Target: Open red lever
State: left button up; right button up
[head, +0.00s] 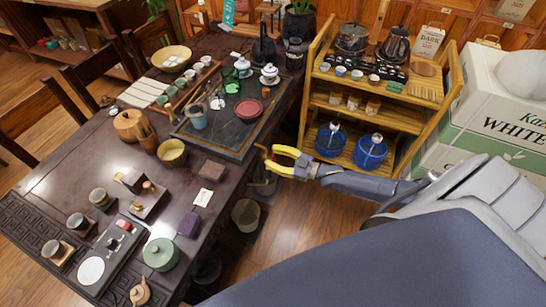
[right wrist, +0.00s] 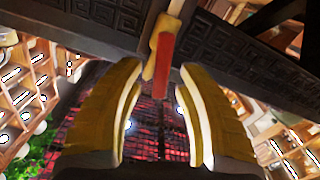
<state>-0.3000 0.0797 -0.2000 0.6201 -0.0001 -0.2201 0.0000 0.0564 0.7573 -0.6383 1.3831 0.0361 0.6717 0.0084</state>
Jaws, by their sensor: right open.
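The red lever (right wrist: 163,66) shows in the right wrist view, hanging from a yellowish brass-coloured valve body (right wrist: 158,40) below the dark carved table edge. My right gripper (right wrist: 160,78) is open, its two yellow fingers on either side of the lever's lower end. I see a gap on both sides and no clear contact. In the head view my right gripper (head: 272,157) is beside the right edge of the table, pointing left. The lever cannot be made out clearly there. My left gripper is not in view.
The dark tea table (head: 100,165) carries a tea tray (head: 205,140), cups and pots. A bin (head: 246,215) stands on the floor below my right gripper. A wooden shelf (head: 390,112) with blue water bottles (head: 370,153) is close behind my right arm. Floor between is clear.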

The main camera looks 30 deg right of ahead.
jog(key=shift+o, duration=0.3)
jog(key=shift+w, duration=0.1)
grip_shut()
jog(key=shift+w+d+r+m, duration=0.1)
jog(key=shift+w+d+m, duration=0.15)
jog(key=shift+m, duration=0.6)
jog(key=shift+w+d+r+m, duration=0.1)
jog(key=shift+d+m, duration=0.1)
jog(key=shift+m, duration=0.65)
jog(key=shift+c, duration=0.3)
grip_release()
jog(key=shift+f, duration=0.1)
